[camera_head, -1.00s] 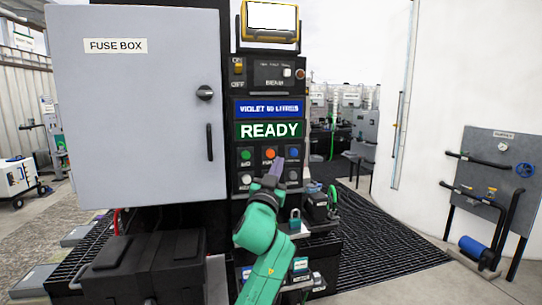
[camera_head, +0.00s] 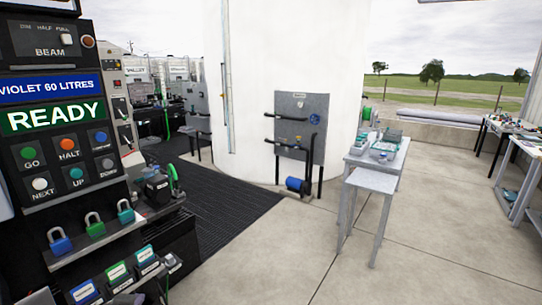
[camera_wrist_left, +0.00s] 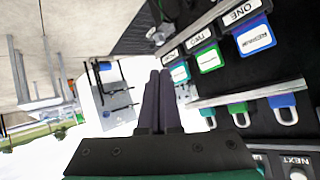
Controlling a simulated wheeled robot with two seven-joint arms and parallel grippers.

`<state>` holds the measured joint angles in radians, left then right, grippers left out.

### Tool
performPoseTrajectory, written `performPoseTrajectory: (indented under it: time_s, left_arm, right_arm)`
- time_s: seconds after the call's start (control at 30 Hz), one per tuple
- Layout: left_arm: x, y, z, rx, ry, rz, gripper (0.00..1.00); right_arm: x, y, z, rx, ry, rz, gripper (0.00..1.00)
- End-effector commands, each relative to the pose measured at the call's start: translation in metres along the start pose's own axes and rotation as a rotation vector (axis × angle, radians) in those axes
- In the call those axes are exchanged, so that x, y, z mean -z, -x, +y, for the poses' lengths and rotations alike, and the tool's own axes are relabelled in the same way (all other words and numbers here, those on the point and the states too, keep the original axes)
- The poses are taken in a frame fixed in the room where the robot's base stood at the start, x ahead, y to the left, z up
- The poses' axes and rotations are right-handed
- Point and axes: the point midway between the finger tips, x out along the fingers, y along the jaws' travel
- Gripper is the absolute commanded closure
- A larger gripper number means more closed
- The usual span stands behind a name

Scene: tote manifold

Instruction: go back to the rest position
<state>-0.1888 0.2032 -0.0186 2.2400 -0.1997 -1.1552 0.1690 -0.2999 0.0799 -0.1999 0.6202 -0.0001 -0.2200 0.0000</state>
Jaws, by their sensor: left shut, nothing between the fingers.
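My left gripper (camera_wrist_left: 160,78) shows in the left wrist view, its two dark fingers closed together with nothing between them. It hangs in front of the control panel's shelves, apart from the padlocks and tags. I cannot make it out clearly in the head view. My right gripper is in neither view. The control panel (camera_head: 20,178) stands at the left of the head view, with a green READY display (camera_head: 52,117) and several buttons below it.
Labelled tags (camera_head: 117,273) sit lower. A grey pipe board (camera_head: 300,125) stands by the white tank. A table (camera_head: 372,182) stands right. The concrete floor between is clear.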

Motion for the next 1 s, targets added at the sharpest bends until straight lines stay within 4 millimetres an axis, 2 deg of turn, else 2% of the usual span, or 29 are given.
performPoseTrajectory:
  time_s: [0.03, 0.1, 0.2, 0.3, 0.47, 0.5, 0.6, 0.77, 0.87, 0.97, 1.0]
  left_arm:
    - [-0.028, 0.006, 0.013, -0.039, -0.015, -0.078, 1.0]
    - [-0.062, 0.016, 0.03, -0.094, -0.036, -0.181, 1.0]
    - [-0.103, 0.033, 0.05, -0.166, -0.064, -0.306, 1.0]
    - [-0.138, 0.053, 0.067, -0.234, -0.09, -0.418, 1.0]
    - [-0.185, 0.09, 0.089, -0.344, -0.129, -0.579, 1.0]
    - [-0.196, 0.091, 0.093, -0.36, -0.137, -0.606, 1.0]
    - [-0.221, 0.062, 0.103, -0.356, -0.141, -0.617, 1.0]
    - [-0.269, 0.025, 0.119, -0.359, -0.147, -0.642, 1.0]
    - [-0.307, 0.004, 0.129, -0.362, -0.153, -0.661, 1.0]
    - [-0.356, -0.016, 0.138, -0.364, -0.16, -0.683, 1.0]
    - [-0.381, -0.022, 0.141, -0.365, -0.164, -0.695, 1.0]
  right_arm:
    - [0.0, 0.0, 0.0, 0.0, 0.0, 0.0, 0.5]
    - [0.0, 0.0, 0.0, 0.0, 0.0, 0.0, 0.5]
    - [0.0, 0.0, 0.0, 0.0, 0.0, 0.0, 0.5]
    - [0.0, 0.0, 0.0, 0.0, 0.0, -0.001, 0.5]
    - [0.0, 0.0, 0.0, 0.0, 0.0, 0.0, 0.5]
    - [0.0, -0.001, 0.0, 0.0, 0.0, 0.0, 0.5]
    - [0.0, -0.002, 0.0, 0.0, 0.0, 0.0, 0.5]
    - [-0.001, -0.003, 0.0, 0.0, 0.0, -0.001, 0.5]
    - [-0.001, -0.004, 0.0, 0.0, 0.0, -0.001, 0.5]
    - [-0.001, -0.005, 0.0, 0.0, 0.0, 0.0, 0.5]
    - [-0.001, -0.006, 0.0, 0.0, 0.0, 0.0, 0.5]
